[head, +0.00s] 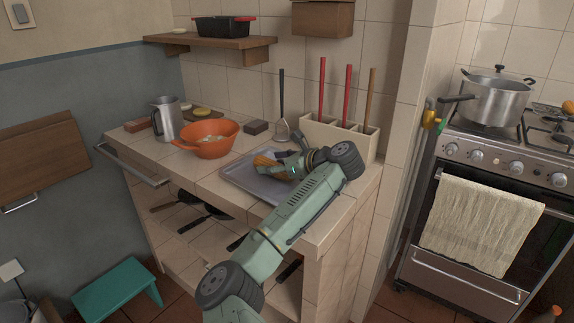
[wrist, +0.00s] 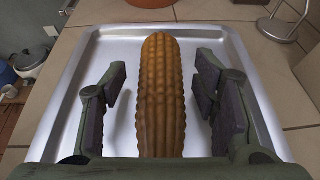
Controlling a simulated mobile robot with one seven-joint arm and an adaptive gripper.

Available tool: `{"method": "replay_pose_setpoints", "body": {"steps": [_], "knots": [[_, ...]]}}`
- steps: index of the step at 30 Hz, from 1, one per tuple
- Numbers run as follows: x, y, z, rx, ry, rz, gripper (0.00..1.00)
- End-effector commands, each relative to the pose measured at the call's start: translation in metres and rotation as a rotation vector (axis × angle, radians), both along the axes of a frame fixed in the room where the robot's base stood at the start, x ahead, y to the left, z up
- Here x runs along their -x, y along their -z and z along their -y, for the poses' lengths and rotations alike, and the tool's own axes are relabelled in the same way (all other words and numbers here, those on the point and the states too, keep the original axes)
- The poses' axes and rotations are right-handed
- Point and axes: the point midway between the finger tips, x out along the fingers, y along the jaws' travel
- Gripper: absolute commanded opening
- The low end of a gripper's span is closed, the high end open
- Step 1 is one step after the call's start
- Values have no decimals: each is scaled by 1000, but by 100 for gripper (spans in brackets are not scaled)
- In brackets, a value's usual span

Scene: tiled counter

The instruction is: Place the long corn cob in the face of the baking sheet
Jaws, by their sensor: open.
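The long corn cob (wrist: 161,85) is brown-yellow and ridged. In the wrist view it lies lengthwise over the middle of the silver baking sheet (wrist: 100,57). My gripper (wrist: 161,95) is open, with one finger on each side of the cob and a gap on both sides. The cob's near end is hidden by the gripper body. In the head view the baking sheet (head: 237,177) lies on the tiled counter, and the cob (head: 266,160) shows partly behind my gripper (head: 280,162). I cannot tell for certain whether the cob rests on the sheet.
An orange bowl (head: 207,140) stands left of the sheet, with a metal jug (head: 167,119) beyond it. A holder (head: 318,137) with long red and wooden handles stands behind the sheet. The counter front edge is close to the sheet.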

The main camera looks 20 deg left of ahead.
Motion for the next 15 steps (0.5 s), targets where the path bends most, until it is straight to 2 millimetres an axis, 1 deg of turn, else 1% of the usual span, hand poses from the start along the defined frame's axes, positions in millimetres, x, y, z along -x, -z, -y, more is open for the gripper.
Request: {"method": "replay_pose_setpoints", "body": {"steps": [5, 7, 8, 9, 15], "knots": [[11, -10, 30, -2, 7, 4, 55], [17, -19, 45, 1, 8, 2, 55], [19, -26, 49, 5, 9, -1, 55], [21, -29, 55, 6, 9, -2, 55], [31, -36, 77, 7, 10, 0, 55]]}}
